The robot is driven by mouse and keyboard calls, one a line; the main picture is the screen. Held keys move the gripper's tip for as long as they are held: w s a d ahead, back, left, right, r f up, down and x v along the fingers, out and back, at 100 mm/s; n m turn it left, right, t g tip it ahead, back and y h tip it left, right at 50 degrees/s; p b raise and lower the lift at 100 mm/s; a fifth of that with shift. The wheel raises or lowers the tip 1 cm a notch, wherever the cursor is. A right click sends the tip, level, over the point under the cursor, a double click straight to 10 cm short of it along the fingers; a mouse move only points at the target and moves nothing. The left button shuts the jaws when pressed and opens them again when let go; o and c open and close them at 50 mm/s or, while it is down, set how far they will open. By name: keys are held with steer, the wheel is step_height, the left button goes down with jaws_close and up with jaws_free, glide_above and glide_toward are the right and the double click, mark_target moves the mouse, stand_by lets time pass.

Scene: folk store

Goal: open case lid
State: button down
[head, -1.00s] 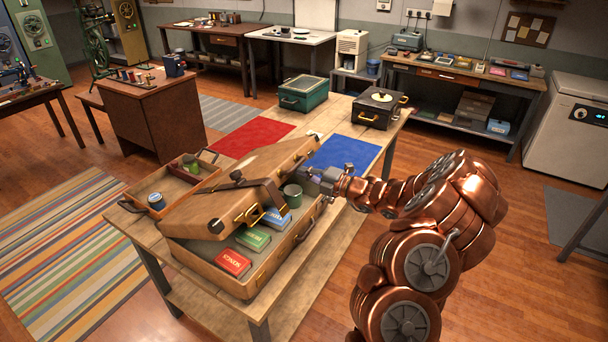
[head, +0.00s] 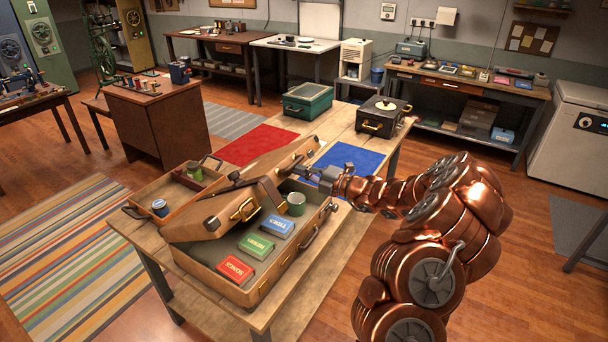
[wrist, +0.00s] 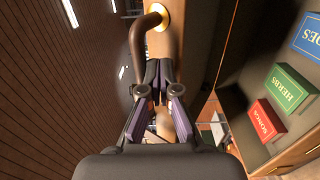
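The tan case (head: 272,283) lies on a wooden bench, its lid (head: 205,215) raised partway and slanting over the left part of the base. A brass clasp (head: 243,212) shows on the lid's edge. My gripper (head: 312,174) is by the lid's far right end; contact is unclear. In the wrist view, its fingertips (wrist: 158,70) look together, with nothing visible between them, beside a dark handle (wrist: 143,45) with a brass mount.
A shallow wooden tray (head: 150,192) stands left of the case. A green box (head: 307,103) and a dark case with brass handles (head: 383,117) stand at the bench's far end. A blue mat (head: 350,160) lies beyond my gripper. Floor is open to the right.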

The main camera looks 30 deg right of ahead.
mark_target(297, 161)
steer(key=shift+w+a+r, duration=0.15)
steer(key=shift+w+r, duration=0.05)
steer(key=shift+r, duration=0.3)
steer(key=shift+w+r, duration=0.1)
steer(key=shift+w+a+r, duration=0.2)
steer(key=shift+w+r, duration=0.1)
steer(key=shift+r, duration=0.2)
steer(key=shift+w+a+r, duration=0.2)
steer(key=shift+w+r, duration=0.05)
steer(key=shift+r, duration=0.2)
steer(key=shift+s, duration=0.1)
stand_by(0.4)
steer(key=v, duration=1.1)
stand_by(0.5)
stand_by(0.3)
